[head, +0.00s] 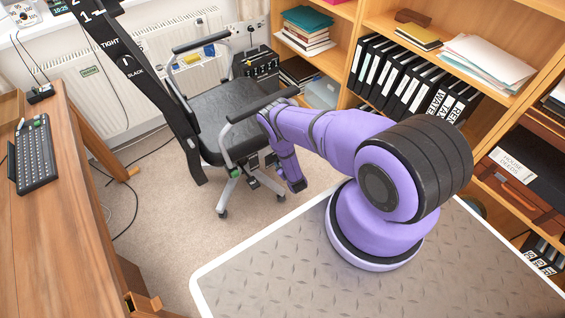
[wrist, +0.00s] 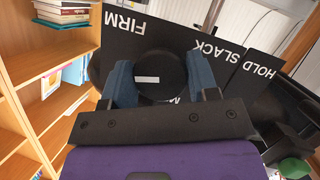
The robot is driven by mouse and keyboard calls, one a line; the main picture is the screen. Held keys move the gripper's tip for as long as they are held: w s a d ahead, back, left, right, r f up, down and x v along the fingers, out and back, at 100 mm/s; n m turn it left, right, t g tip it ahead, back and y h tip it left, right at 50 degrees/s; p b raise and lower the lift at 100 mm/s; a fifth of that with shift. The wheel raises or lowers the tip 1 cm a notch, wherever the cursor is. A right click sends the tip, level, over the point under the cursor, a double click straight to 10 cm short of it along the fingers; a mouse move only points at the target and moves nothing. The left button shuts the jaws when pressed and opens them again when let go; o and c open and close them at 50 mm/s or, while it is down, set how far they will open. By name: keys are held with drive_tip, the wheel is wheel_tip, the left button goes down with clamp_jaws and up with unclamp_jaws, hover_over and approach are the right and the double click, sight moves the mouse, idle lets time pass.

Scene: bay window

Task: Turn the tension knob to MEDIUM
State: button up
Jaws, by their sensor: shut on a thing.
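In the wrist view, a round black knob (wrist: 172,66) with a white bar on its face sits on a black panel (wrist: 105,60). The bar lies level in the picture, left of the knob's middle. The panel's white lettering reads FIRM at upper left and SLACK at upper right. A label starting with M is mostly hidden below the knob. My gripper (wrist: 160,78) is shut on the knob, one blue finger on each side. In the head view the knob is hidden, and my purple arm bends down beside the office chair (head: 225,105).
In the wrist view, a dark part marked HOLD (wrist: 266,69) is right of the knob panel. In the head view, a black strip marked TIGHT and SLACK (head: 130,75) leans at left. A desk (head: 62,190) stands left; bookshelves (head: 350,30) stand behind.

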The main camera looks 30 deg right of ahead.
drive_tip(key=shift+n+h, duration=0.4)
drive_tip(key=shift+n, duration=0.5)
drive_tip(key=shift+t, duration=0.3)
drive_tip(key=o, duration=0.9)
drive_tip(key=v, duration=1)
drive_tip(key=shift+s+a, duration=0.2)
drive_tip(key=shift+s, duration=0.15)
drive_tip(key=shift+r, duration=0.1)
